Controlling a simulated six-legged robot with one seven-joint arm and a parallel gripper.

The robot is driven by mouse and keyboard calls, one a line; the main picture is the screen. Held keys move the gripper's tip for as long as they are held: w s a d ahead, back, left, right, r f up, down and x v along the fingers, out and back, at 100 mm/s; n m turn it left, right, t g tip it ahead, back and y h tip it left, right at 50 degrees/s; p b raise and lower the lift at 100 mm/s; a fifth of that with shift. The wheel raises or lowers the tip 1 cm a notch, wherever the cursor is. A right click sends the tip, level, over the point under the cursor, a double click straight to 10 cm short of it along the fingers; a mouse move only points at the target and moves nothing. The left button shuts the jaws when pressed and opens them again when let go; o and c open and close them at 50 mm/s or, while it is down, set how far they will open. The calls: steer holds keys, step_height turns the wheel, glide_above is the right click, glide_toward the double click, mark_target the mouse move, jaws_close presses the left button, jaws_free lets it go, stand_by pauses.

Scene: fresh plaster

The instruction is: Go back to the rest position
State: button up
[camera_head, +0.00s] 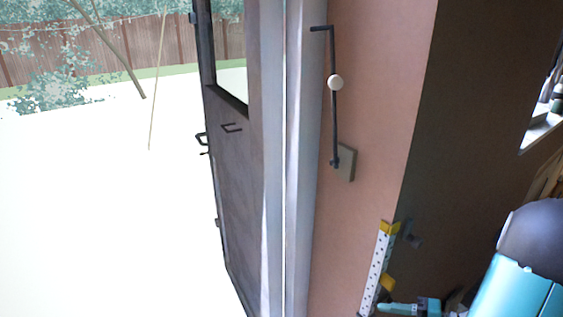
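The task names no object apart from my own arm. A rounded teal and black part at the lower right edge looks like a link of my arm. My gripper does not show clearly in this view, so its fingers cannot be seen. No held thing can be made out.
A dark door (238,180) with handles stands open beside a pale frame (299,160). A white, yellow-ended strip (376,272) and a small teal item (410,306) are low right. Bright open ground (100,220) lies left.

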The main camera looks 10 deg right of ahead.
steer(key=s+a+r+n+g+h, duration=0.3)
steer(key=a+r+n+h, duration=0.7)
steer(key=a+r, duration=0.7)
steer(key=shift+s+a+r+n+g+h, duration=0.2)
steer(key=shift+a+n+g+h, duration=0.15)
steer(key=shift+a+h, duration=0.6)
